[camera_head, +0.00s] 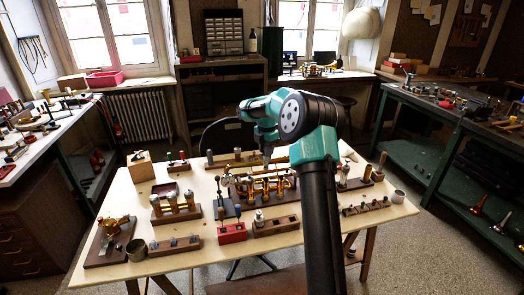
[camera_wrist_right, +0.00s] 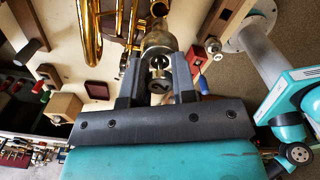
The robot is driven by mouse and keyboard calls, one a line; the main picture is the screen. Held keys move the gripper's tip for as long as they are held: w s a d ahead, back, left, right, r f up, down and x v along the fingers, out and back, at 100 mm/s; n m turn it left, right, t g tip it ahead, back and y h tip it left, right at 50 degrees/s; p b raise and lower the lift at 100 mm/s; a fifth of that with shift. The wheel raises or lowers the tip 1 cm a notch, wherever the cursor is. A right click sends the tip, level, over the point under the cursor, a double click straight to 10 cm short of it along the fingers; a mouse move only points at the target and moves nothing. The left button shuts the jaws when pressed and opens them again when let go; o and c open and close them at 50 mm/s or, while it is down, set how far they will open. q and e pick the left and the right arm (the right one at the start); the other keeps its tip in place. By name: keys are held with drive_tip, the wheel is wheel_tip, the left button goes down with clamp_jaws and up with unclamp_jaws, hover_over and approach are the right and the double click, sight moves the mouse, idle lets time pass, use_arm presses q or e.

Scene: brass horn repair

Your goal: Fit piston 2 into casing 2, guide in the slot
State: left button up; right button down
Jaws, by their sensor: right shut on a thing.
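My right gripper (camera_head: 268,156) points down over the brass horn (camera_head: 266,187) on the table; my own wrist partly hides it in the head view. In the right wrist view its two dark fingers (camera_wrist_right: 158,62) are shut on a small metal piston (camera_wrist_right: 160,86) with a "2" on its round end. A wider brass and silver cylinder shows just beyond the fingertips; I cannot tell whether the piston is touching or inside it. The casing slot and the piston's guide are too small to make out. My left gripper is not in view.
A wooden block with several upright metal parts (camera_head: 175,208) stands left of the horn. A red block (camera_head: 232,233) and a wooden tray (camera_head: 277,226) lie in front.

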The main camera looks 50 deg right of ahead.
sight(266, 170)
drive_tip(key=shift+f, duration=0.15)
drive_tip(key=shift+f, duration=1.75)
drive_tip(key=shift+f, duration=3.4)
drive_tip(key=c, duration=0.8)
unclamp_jaws()
drive_tip(key=shift+c, duration=0.2)
drive_tip(key=shift+r, duration=0.1)
wheel_tip(266, 170, up, 17)
drive_tip(key=shift+r, duration=0.1)
idle(0.4)
